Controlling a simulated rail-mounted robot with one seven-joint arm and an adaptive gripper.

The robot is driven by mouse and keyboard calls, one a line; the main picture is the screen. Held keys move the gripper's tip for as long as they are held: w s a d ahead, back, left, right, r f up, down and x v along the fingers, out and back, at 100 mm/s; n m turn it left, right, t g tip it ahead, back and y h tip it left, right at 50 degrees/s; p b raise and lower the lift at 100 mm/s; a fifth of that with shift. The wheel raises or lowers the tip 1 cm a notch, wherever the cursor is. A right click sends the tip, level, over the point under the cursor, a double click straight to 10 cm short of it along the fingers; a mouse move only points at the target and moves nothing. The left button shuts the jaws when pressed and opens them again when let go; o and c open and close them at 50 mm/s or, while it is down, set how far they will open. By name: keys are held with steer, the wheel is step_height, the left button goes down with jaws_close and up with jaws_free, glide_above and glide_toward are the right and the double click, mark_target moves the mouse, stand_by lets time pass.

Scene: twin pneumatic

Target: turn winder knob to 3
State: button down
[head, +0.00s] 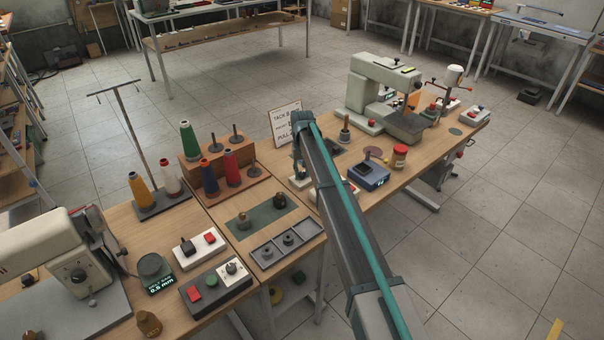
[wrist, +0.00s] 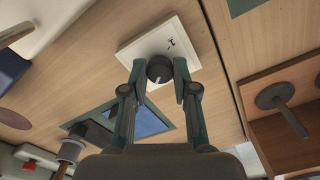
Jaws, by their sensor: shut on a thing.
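The winder knob (wrist: 159,69) is a round dark knob with a pale pointer line, on a square white plate (wrist: 182,43). In the wrist view its pointer line is toward the lower side of the picture. A small black mark is on the plate beside the knob; I cannot read it surely. My gripper (wrist: 160,72) is shut on the knob, one finger on each side. In the head view my gripper (head: 299,166) is down at the white plate (head: 301,184), and the arm and fingers hide the knob.
A sign card (head: 285,118) stands just behind my gripper. A blue device with a display (head: 369,176) is to the right. A wooden rack with thread cones (head: 229,171) stands to the left, and a grey parts tray (head: 286,242) is in front of it.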

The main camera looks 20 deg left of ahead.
mark_target(302, 173)
steer(key=n+b, duration=0.1)
steer(key=n, duration=0.4)
steer(key=shift+n, duration=0.3)
steer(key=shift+n+b, duration=0.35)
steer(key=shift+n, duration=1.85)
steer(key=c, duration=0.9)
jaws_free()
step_height(302, 173, up, 12)
